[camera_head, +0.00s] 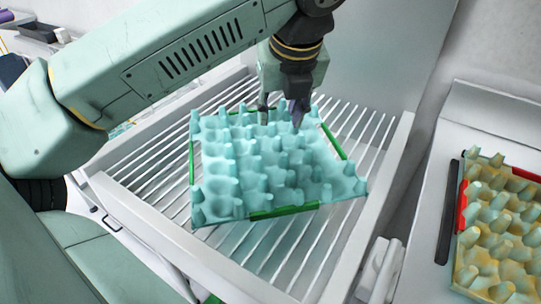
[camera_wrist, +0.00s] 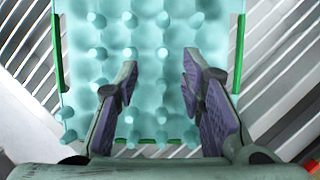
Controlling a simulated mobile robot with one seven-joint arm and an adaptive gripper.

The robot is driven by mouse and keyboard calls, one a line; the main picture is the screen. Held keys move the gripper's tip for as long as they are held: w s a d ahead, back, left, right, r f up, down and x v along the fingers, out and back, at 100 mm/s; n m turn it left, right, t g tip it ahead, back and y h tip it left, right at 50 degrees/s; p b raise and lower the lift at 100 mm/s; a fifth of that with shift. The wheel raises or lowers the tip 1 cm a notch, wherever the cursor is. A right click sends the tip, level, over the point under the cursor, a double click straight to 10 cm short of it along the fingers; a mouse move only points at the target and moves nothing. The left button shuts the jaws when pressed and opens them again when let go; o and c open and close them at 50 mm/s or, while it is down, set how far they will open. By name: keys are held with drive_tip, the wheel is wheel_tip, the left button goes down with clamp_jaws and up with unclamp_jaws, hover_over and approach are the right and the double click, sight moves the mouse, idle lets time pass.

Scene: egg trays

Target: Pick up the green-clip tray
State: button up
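The green-clip tray (camera_head: 262,172) is a pale teal egg tray with rows of raised pegs. It lies on a white slatted rack, turned at an angle to the slats. Green clips show along its edges, one at the front (camera_head: 285,211) and one at the right (camera_head: 333,141). My gripper (camera_head: 281,112) is over the tray's far part, pointing down. In the wrist view the tray (camera_wrist: 146,36) lies below my two purple-padded fingers (camera_wrist: 160,80). The fingers are apart, with pegs visible between them. I cannot tell whether the fingertips touch the tray.
The slatted rack (camera_head: 127,203) has a raised white rim, with bare slats around the tray. At the right, a yellowish egg tray (camera_head: 492,240) with red clips sits on a separate white surface. A grey wall (camera_head: 385,50) stands behind the rack.

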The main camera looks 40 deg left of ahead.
sight(278, 140)
drive_tip(key=b+x, duration=0.1)
drive_tip(key=x, duration=0.2)
drive_tip(key=shift+f, duration=0.25)
drive_tip(key=x, duration=0.1)
drive_tip(key=b+x, duration=0.1)
drive_tip(key=x, duration=0.2)
drive_tip(key=shift+s+d+f, duration=0.1)
drive_tip(key=shift+d+f, duration=0.15)
drive_tip(key=shift+d, duration=0.1)
drive_tip(key=shift+a+f, duration=0.15)
drive_tip(key=shift+f, duration=0.1)
drive_tip(key=shift+c, duration=0.3)
clamp_jaws()
